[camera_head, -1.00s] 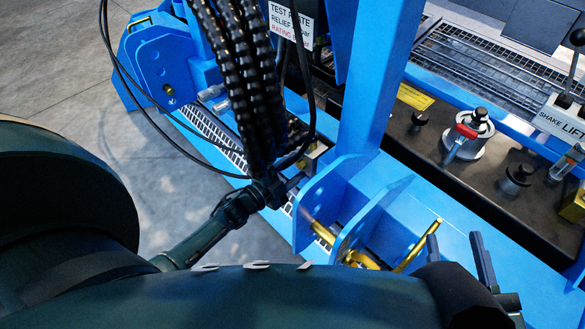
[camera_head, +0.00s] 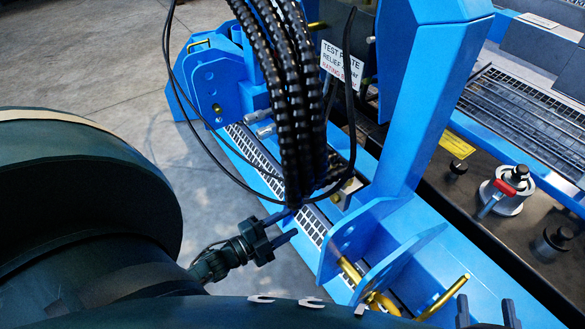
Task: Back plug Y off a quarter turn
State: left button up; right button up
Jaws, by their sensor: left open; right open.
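I cannot tell which fitting is plug Y; no Y label is readable. Small silver fittings (camera_head: 265,130) sit left of the hoses, and a brass-coloured fitting (camera_head: 347,190) shows partly behind their lower end. My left gripper (camera_head: 293,222) is open, just below the hose bundle's lower end, its fingers pointing right. I see nothing between its fingers. My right gripper (camera_head: 487,311) is open at the bottom edge, partly cut off, over the blue frame.
The blue frame (camera_head: 425,100) has an upright post and bracket plates (camera_head: 385,265) with a yellow pin. A red-handled valve (camera_head: 506,188) stands at the right. Thin black cables loop at left above bare concrete.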

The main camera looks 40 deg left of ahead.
aim_at(335, 199)
jog(key=k+j, duration=0.25)
jog(key=k, duration=0.25)
jog(key=k+j, duration=0.25)
jog(key=k, duration=0.2)
